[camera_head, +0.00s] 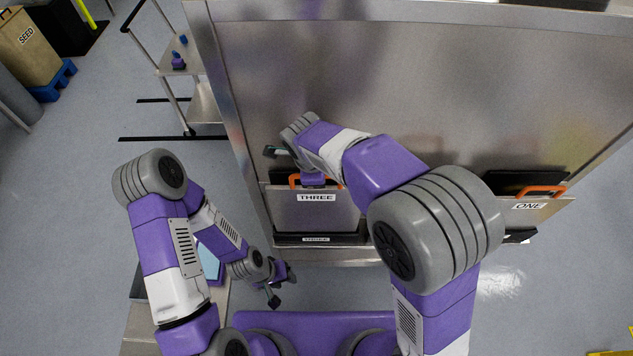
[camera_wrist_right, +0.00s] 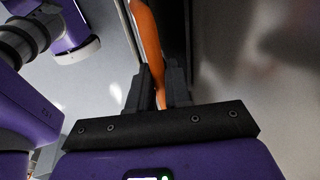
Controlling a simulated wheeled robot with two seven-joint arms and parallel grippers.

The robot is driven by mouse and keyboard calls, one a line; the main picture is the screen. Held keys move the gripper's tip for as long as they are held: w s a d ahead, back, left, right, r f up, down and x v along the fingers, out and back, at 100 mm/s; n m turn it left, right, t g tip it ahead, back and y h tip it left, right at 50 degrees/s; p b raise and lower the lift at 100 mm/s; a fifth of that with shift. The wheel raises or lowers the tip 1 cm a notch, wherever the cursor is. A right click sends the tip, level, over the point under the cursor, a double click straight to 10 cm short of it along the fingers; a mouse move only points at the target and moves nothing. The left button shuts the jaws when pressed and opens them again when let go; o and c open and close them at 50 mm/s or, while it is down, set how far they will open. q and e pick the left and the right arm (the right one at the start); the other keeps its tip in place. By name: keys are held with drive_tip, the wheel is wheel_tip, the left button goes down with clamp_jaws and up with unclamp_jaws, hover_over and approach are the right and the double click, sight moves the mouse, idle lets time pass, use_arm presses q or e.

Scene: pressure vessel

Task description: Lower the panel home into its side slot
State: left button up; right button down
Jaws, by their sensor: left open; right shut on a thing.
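The panel labelled THREE (camera_head: 330,215) stands upright at the left of the large metal housing, with an orange handle (camera_head: 294,181) at its top edge. My right gripper (camera_head: 312,179) is at this handle, partly hidden by its own wrist. In the right wrist view its fingers (camera_wrist_right: 159,88) are shut on the orange handle (camera_wrist_right: 147,40). A dark ledge with a small label (camera_head: 316,239) lies just below the panel; whether the panel's lower edge is seated in the slot I cannot tell. My left gripper (camera_head: 282,286) is open and empty, low and left of the panel.
A second panel labelled ONE (camera_head: 550,207), with an orange handle (camera_head: 543,190), is at the right of the housing (camera_head: 420,90). A shelf cart (camera_head: 203,100) stands at the back left. A box labelled SEED (camera_head: 28,45) is farther left.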

drive_tip(key=shift+f, duration=1.3)
drive_tip(key=shift+f+b, duration=0.6)
drive_tip(key=c, duration=1.1)
unclamp_jaws()
drive_tip(key=shift+o, duration=0.2)
drive_tip(key=shift+r, duration=0.1)
